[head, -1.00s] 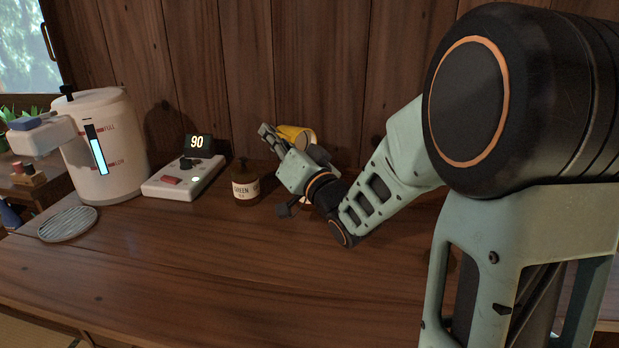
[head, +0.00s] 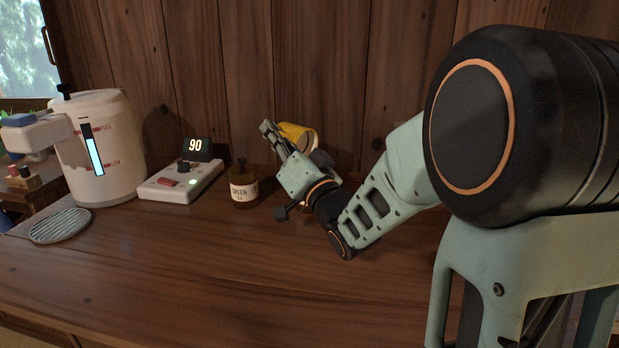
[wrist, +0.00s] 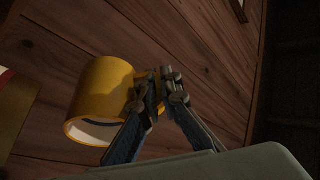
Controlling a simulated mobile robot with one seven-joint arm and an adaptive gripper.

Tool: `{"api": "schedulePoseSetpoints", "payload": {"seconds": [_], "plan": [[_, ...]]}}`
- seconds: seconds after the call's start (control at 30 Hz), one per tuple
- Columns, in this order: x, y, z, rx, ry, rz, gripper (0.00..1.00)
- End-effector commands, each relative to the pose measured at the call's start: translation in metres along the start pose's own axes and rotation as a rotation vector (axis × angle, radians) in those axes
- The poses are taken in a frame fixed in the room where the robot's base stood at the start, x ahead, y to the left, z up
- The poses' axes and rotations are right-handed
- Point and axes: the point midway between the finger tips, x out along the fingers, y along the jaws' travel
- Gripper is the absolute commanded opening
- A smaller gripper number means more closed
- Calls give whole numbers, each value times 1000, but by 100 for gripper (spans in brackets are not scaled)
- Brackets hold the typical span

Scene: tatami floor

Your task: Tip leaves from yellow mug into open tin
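The yellow mug (head: 296,133) is held up near the back wall, tipped well over onto its side. In the wrist view the mug (wrist: 100,92) shows its pale inside, with its mouth toward the lower left and a dark band just within the rim. My gripper (wrist: 164,88) is closed at the mug's handle side; in the head view the gripper (head: 270,132) partly covers the mug. I cannot make out loose leaves. No open tin is clearly visible; a small pale patch shows beneath my gripper, mostly hidden.
A brown jar labelled green tea (head: 243,190) stands left of my gripper. Further left are a control box (head: 180,182) reading 90, a white water dispenser (head: 97,150) and a round slatted tray (head: 60,226). The wooden counter's front (head: 200,265) is clear.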

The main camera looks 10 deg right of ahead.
Motion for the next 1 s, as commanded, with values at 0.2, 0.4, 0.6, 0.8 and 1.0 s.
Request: {"api": "schedulePoseSetpoints", "payload": {"seconds": [0.2, 0.4, 0.6, 0.8, 1.0], "plan": [[-2, 0, -1, 5, 27, -14, 0], [-3, -1, -4, 11, 50, -26, 0], [-4, -2, -5, 16, 73, -40, 0], [-6, -2, -7, 22, 97, -52, 0], [-6, -4, -10, 27, 122, -65, 0]]}}
